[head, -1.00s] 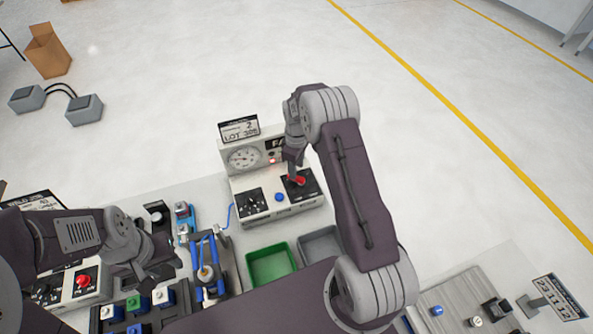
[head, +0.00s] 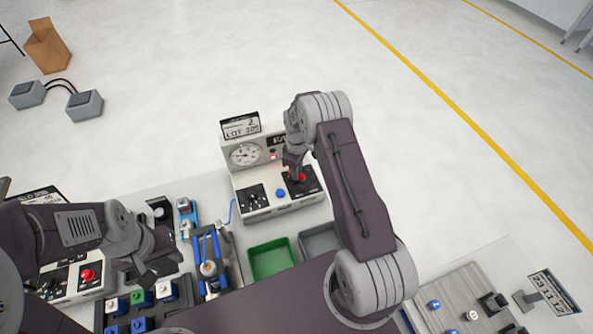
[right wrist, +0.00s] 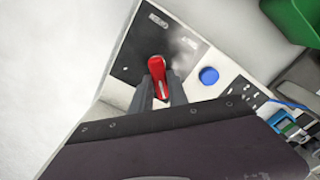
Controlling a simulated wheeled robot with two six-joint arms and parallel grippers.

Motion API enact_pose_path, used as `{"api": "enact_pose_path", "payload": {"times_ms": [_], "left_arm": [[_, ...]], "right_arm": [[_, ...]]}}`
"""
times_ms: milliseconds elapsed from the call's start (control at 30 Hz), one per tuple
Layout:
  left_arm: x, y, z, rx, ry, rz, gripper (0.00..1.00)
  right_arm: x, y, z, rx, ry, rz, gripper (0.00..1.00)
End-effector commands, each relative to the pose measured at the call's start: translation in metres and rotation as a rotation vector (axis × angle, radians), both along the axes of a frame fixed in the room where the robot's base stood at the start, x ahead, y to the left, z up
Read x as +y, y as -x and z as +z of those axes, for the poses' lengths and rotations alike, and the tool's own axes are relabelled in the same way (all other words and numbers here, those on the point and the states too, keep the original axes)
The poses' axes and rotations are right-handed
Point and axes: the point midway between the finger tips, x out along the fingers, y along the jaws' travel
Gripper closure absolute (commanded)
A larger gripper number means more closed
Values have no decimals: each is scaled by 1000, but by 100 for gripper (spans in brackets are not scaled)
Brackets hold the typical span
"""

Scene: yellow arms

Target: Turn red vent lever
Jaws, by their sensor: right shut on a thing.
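The red vent lever (right wrist: 157,68) stands on a black plate (right wrist: 150,45) on the front panel of a white control box. In the head view the lever (head: 297,177) is mostly covered by my gripper. My right gripper (right wrist: 164,90) is shut on the lever, with a grey finger on each side of it. In the head view the right gripper (head: 294,170) reaches down onto the box from above. My left gripper (head: 150,272) hangs at the lower left, away from the lever; its fingers are too dark to tell their gap.
The control box has a dial gauge (head: 245,154), a blue button (right wrist: 209,75) and a black switch plate (head: 252,197). A green tray (head: 271,260) and a grey tray (head: 318,241) lie in front of it. A blue-handled fixture (head: 210,262) stands left of the trays.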

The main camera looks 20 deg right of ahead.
Motion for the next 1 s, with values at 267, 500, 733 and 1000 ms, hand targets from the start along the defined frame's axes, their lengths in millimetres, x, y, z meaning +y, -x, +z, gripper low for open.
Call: {"api": "enact_pose_path", "payload": {"times_ms": [267,500,733,1000], "left_arm": [[0,0,-10,0,0,0,64],[0,0,-23,0,0,0,64],[0,0,-32,0,0,0,64],[0,0,-40,0,0,0,64]], "right_arm": [[-2,-5,0,-9,0,-114,100],[-7,-7,0,-11,0,-323,100],[-11,-9,1,-11,0,-542,100],[-17,-10,3,-14,-2,-799,100]]}}
